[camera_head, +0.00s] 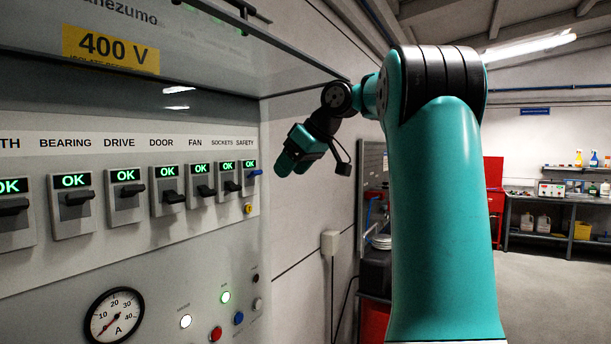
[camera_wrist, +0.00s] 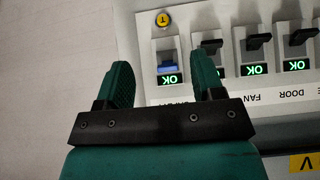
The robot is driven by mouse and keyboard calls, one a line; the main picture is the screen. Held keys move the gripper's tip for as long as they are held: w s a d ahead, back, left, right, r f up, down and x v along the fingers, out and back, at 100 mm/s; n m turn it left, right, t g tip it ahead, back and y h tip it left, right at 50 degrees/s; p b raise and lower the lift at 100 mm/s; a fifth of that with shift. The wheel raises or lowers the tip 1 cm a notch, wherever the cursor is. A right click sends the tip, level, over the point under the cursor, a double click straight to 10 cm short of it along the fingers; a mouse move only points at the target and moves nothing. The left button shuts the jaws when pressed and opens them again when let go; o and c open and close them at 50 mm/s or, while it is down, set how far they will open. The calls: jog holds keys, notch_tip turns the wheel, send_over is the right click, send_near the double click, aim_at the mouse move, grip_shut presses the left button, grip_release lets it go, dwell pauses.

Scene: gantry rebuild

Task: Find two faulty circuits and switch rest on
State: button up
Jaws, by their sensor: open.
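In the head view a grey panel (camera_head: 140,240) bears a row of breakers. Those in view include BEARING (camera_head: 72,225), DRIVE (camera_head: 123,212), DOOR (camera_head: 166,208), FAN (camera_head: 201,203), SOCKETS (camera_head: 228,194) and SAFETY (camera_head: 247,189). Each display reads green OK. Their levers are black, except SAFETY's blue one. A breaker at the left edge, labelled "TH" where visible, also reads OK. My gripper (camera_head: 288,164) is open and empty, right of the row. In the wrist view my gripper (camera_wrist: 165,75) has the SAFETY breaker (camera_wrist: 168,65) showing between its fingers; contact is not visible.
A raised glazed cover (camera_head: 200,50) with a 400 V label hangs above the breakers. Below are a round ammeter (camera_head: 114,315), lit white and green lamps and a red button (camera_head: 216,334). A wall socket box (camera_head: 330,243) is at right. Open floor lies far right.

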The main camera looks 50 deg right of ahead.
jog(key=s, duration=0.3)
jog(key=shift+s+d, duration=0.25)
jog(key=shift+s, duration=0.15)
jog(key=w+a+f+n+g+y+b, duration=0.1)
jog(key=w+a+f+b, duration=0.1)
jog(key=a+f, duration=0.35)
jog(key=w+a+f+y+b, duration=0.1)
jog(key=w+a+f+b, duration=0.1)
jog(key=a, duration=0.6)
jog(key=s+a+f+n+g+y+b, duration=0.1)
jog(key=s+a+f+g+b, duration=0.1)
jog(key=a+f, duration=0.5)
jog(key=s+a+f+n+g+y+b, duration=0.15)
jog(key=a+f, duration=0.25)
jog(key=a, duration=0.5)
jog(key=s+a+f+n+g+b, duration=0.1)
jog(key=s+a+f+g, duration=0.1)
jog(key=s+a+f, duration=0.3)
jog(key=s+a+f+n+g+h+b, duration=0.1)
jog(key=s+a+f, duration=0.4)
jog(key=s+f, duration=0.5)
jog(key=shift+s+g+b, duration=0.35)
jog(key=shift+s+b, duration=0.4)
jog(key=shift+s, duration=0.45)
jog(key=shift+a+h, duration=0.1)
jog(key=shift+h, duration=0.15)
jog(key=shift+c, duration=0.4)
